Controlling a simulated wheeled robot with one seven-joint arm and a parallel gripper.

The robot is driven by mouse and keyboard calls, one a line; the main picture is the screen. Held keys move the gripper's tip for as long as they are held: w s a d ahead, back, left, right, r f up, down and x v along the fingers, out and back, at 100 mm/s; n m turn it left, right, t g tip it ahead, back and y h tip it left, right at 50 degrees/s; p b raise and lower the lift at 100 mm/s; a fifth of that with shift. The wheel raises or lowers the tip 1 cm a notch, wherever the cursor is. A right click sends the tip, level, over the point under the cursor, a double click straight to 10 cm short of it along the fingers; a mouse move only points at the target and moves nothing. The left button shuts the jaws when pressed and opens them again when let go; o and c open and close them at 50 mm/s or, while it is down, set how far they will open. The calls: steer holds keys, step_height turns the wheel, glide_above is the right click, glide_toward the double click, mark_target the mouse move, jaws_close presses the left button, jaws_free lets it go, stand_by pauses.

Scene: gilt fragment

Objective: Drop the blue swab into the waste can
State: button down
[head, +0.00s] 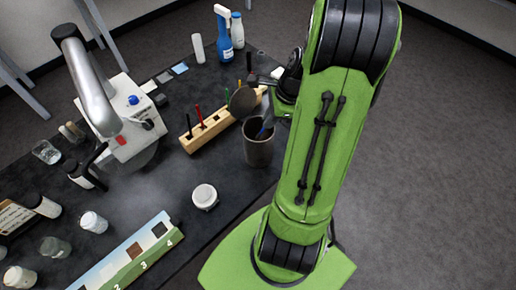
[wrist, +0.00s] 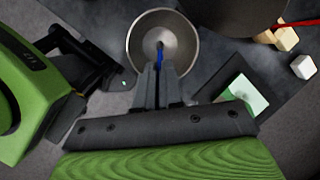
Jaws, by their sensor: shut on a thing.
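The waste can (head: 258,150) is a dark grey cylinder on the dark table, near the table's right edge beside my arm. In the wrist view its round metal rim and empty-looking interior (wrist: 180,42) lie below my fingers. My gripper (wrist: 160,72) points down over the can's opening, shut on the blue swab (wrist: 159,56). The swab's blue part shows between and just past the fingertips, over the opening. In the head view the swab (head: 261,132) shows at the can's mouth. I cannot tell how far its lower end reaches inside.
A wooden rack (head: 218,124) with red, green and other sticks stands left of the can, with a dark round disc (head: 243,102) near it. A white lidded jar (head: 204,196) stands in front. Bottles (head: 223,42) stand behind; a white-and-silver instrument (head: 130,125) stands left.

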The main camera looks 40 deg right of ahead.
steer(key=shift+s, duration=0.1)
steer(key=c, duration=1.2)
jaws_free()
steer(key=shift+r, duration=0.1)
steer(key=p+v, duration=0.4)
steer(key=v, duration=1.1)
steer(key=shift+s+r+p, duration=0.1)
steer(key=shift+r+p, duration=0.2)
steer(key=shift+r, duration=0.05)
steer(key=w+a+r+n+h+b, duration=0.1)
steer(key=w+a+r+n, duration=0.15)
steer(key=a+n, duration=0.55)
steer(key=s+a+n+b, duration=0.1)
steer(key=s+a+n, duration=0.1)
steer(key=a+n, duration=0.3)
steer(key=s+a+f+n+t+h, duration=0.1)
steer(key=s+a+n, duration=0.2)
steer(key=a+n, duration=0.2)
steer(key=s+a+n+t+b, duration=0.1)
steer(key=s+a+n, duration=0.2)
steer(key=a+n, duration=0.3)
steer(key=shift+a+f+n+b, duration=0.1)
steer(key=shift+f+n+b, duration=0.2)
steer(key=shift+n, duration=0.5)
